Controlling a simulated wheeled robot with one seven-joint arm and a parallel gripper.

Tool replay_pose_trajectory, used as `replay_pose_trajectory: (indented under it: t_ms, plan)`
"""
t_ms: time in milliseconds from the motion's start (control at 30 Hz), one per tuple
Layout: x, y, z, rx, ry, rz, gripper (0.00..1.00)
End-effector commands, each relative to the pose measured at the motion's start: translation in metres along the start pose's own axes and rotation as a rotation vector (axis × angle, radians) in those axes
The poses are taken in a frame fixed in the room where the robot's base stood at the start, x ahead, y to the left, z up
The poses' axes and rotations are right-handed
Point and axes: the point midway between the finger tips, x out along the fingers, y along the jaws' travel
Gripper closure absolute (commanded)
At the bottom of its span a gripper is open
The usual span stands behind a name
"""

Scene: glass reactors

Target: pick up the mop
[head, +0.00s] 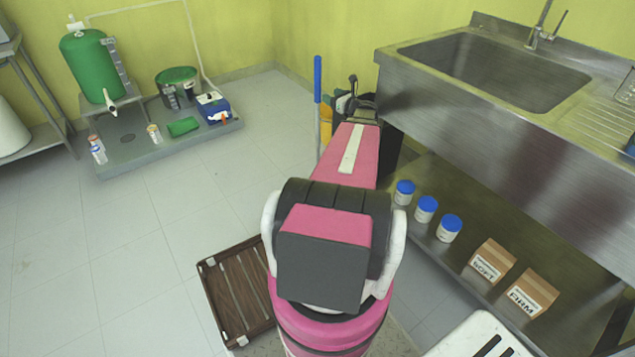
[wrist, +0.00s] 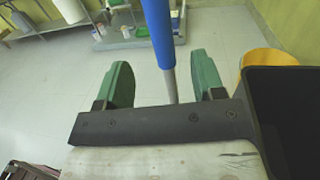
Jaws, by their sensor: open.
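The mop (head: 318,80) stands upright near the sink, with a blue grip on top of a thin grey pole. Its lower end is hidden in both views. In the wrist view the mop's blue grip (wrist: 158,30) and pole show in the gap between my two green fingers, closer to the right one. My gripper (wrist: 163,75) is open, and nothing is clamped in it. In the head view my gripper (head: 346,101) is just right of the pole. I cannot tell how far the pole lies beyond the fingertips.
A yellow bucket (wrist: 268,62) and a dark bin (wrist: 285,110) stand close on the right. The steel sink (head: 490,70) is right of my arm. A brown crate (head: 238,290) lies on the floor. A grey platform (head: 140,155) with a green tank is at back left. Floor between is clear.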

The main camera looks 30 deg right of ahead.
Motion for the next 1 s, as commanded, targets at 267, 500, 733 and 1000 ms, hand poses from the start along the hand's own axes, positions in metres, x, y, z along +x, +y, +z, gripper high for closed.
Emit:
replay_pose_trajectory:
  t_ms: [267, 500, 733, 1000]
  plan:
    - [0.033, -0.002, 0.0, 0.003, -0.003, 0.0, 0.38]
    - [0.056, -0.001, 0.0, 0.002, -0.002, -0.001, 0.38]
    - [0.078, -0.002, 0.001, 0.001, -0.002, 0.0, 0.38]
    - [0.107, -0.001, 0.001, 0.002, -0.002, -0.002, 0.38]
